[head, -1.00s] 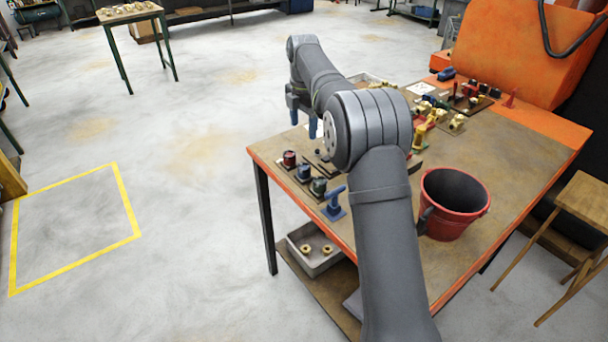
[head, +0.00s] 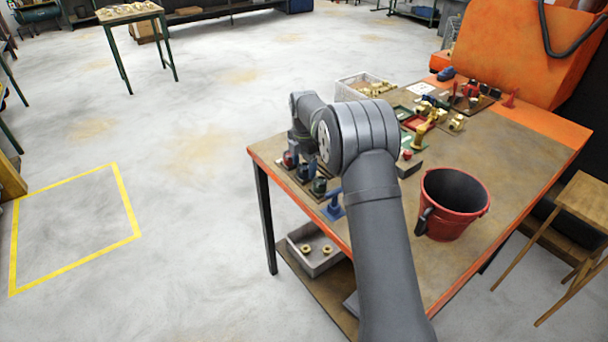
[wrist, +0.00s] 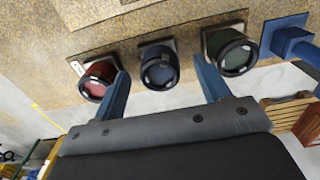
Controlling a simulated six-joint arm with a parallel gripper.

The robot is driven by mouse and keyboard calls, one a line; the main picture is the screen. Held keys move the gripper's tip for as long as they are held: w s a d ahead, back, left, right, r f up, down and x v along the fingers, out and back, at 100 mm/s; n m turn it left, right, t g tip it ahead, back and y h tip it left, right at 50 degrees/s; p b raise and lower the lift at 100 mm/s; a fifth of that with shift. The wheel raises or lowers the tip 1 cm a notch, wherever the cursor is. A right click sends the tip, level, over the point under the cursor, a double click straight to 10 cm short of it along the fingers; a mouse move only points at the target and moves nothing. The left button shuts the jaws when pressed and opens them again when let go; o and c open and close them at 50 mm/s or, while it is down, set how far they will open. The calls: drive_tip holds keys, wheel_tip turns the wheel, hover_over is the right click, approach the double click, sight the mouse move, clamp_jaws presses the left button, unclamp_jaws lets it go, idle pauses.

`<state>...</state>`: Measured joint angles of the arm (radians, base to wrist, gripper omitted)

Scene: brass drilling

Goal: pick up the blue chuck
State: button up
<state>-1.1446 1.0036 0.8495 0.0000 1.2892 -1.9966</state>
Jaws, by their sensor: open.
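The blue chuck (wrist: 158,68) stands on its plate in the middle of a row, between a red chuck (wrist: 97,80) and a green chuck (wrist: 232,52). My gripper (wrist: 160,66) is open, with one blue finger on each side of the blue chuck in the wrist view. I cannot tell whether the fingers are down at its height. In the head view, the blue chuck (head: 303,173) is partly hidden by my gripper (head: 302,161) at the table's left edge.
A blue tool stand (head: 333,206) stands beside the green chuck. A red bucket (head: 455,205) stands on the table's right side. A grey crate (head: 350,88), brass parts (head: 418,136) and small trays lie toward the back.

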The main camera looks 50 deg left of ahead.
wheel_tip(320, 180, down, 2)
drive_tip(key=shift+f, duration=0.25)
drive_tip(key=c, duration=1.3)
drive_tip(key=shift+r, duration=0.1)
drive_tip(key=shift+c, duration=0.8)
drive_tip(key=shift+r, duration=0.1)
